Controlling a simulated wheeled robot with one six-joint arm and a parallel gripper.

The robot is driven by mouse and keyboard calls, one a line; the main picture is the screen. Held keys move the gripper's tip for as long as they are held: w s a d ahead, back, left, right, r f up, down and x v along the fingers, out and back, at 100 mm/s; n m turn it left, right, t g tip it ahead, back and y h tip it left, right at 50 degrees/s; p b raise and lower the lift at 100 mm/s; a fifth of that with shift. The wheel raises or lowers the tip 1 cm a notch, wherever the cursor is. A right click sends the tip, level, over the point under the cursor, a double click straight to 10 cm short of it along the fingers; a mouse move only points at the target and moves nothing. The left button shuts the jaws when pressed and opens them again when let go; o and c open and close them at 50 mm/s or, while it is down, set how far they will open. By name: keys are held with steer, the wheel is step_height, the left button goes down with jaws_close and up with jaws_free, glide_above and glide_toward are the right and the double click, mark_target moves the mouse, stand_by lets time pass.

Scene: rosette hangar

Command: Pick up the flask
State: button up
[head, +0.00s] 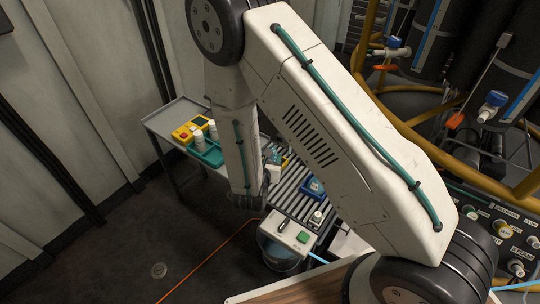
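No thing can be singled out for sure as the flask. A small white-topped container (317,217) is at the front end of the roller conveyor. My arm crosses the middle of the view, its forearm hanging down in front of the table and conveyor. What seems to be my gripper (275,156) is small and partly hidden behind the forearm; its fingers and anything between them cannot be made out.
The grey table (160,124) carries a yellow box (184,134) with a red button and a green tray (211,156). A blue item (312,188) lies on the roller conveyor (292,190). A bucket (277,254) stands below. Yellow pipes and black cylinders crowd the right; floor at left is clear.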

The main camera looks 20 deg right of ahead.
mark_target(273, 156)
steer(key=x, duration=0.7)
steer(key=shift+f, duration=0.2)
jaws_close()
